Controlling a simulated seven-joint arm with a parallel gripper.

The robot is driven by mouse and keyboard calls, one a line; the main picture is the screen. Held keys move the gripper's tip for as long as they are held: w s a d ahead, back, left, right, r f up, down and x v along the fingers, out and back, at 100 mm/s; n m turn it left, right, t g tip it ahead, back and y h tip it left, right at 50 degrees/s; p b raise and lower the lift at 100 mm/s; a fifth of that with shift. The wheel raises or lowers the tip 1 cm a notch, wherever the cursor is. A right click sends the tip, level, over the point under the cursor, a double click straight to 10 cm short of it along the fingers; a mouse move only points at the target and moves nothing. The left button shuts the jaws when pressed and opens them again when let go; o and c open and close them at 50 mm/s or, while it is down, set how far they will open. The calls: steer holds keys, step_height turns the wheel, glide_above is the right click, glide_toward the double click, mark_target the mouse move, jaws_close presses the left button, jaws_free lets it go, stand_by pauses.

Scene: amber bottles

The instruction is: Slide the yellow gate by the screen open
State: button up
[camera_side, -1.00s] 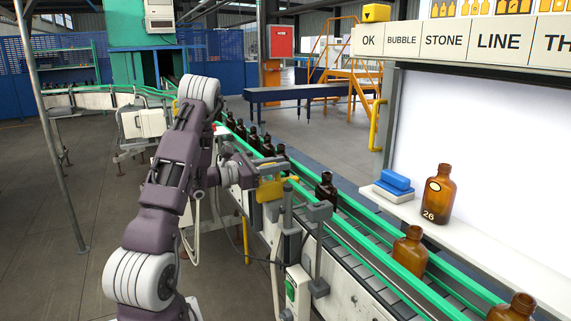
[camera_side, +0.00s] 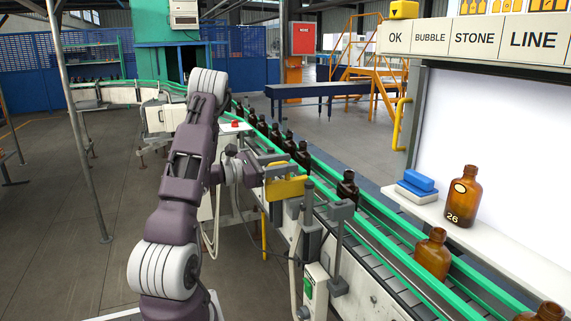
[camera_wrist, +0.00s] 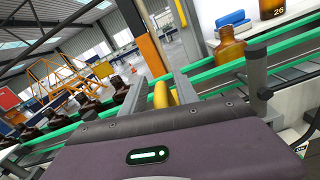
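A yellow plate (camera_side: 285,188), which looks like the gate, stands at the near rail of the conveyor, to the left of the bright white screen (camera_side: 490,130). My gripper (camera_side: 278,164) is at its upper edge in the side view. In the wrist view my two grey fingers (camera_wrist: 160,80) are spread apart, with a yellow piece (camera_wrist: 160,96) showing between them. A gap shows beside the yellow piece, so the fingers look open around it. I cannot tell whether either finger touches it.
The conveyor (camera_side: 385,245) with green rails carries several dark bottles (camera_side: 347,188) and an amber bottle (camera_side: 433,255). An amber bottle marked 26 (camera_side: 463,197) and a blue block (camera_side: 418,181) are on the white ledge. A grey post (camera_side: 339,245) stands close to the yellow plate.

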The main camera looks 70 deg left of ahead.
steer(key=s, duration=0.6)
steer(key=shift+s, duration=0.35)
